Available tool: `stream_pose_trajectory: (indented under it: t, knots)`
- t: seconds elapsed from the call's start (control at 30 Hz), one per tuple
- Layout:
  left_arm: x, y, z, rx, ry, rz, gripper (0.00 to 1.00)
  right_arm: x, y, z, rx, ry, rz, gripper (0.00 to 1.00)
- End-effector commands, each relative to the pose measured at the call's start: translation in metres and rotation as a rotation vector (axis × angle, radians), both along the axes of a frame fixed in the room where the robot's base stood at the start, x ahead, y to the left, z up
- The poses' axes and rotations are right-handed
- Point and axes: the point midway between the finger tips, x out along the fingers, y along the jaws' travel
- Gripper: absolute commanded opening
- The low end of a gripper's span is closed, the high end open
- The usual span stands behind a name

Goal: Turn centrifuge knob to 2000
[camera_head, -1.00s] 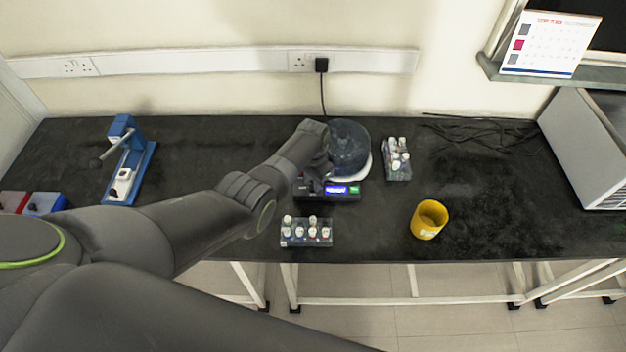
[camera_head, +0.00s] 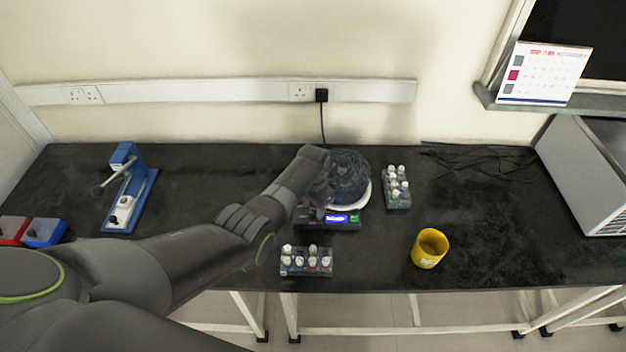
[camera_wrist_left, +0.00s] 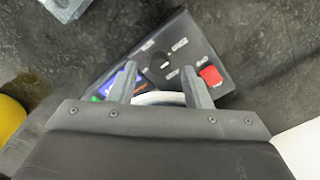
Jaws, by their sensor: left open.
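My left gripper (camera_head: 322,196) is over the left part of the panel; the arm hides the knob in the head view. In the left wrist view, the round black knob (camera_wrist_left: 158,63) sits among white markings on the panel, beside a red button (camera_wrist_left: 211,76). My left gripper (camera_wrist_left: 159,70) is open, a finger to each side below the knob, apparently holding nothing. I cannot read the number.
A tube rack (camera_head: 306,261) stands in front of the centrifuge and another tube rack (camera_head: 397,188) to its right. A yellow cup (camera_head: 429,248) is farther right. A blue stand (camera_head: 128,192) is on the left. The bench at right is mostly clear.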

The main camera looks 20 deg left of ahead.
Motion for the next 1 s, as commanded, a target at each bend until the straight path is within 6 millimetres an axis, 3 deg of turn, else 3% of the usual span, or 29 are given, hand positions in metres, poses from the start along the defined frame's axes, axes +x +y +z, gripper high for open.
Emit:
stream_pose_trajectory:
  t: [0.27,0.8,1.0]
  knots:
    - [0.000,0.000,0.044,-0.001,-0.004,0.001,0.44,0.000,0.000,0.010,0.000,0.000,0.000,0.00]
    - [0.001,0.000,0.136,0.000,-0.006,0.000,0.44,0.000,0.000,-0.001,0.000,0.000,0.000,0.00]
    - [0.000,0.000,0.155,0.000,-0.002,0.001,0.44,0.000,0.000,-0.004,0.000,0.000,0.000,0.00]
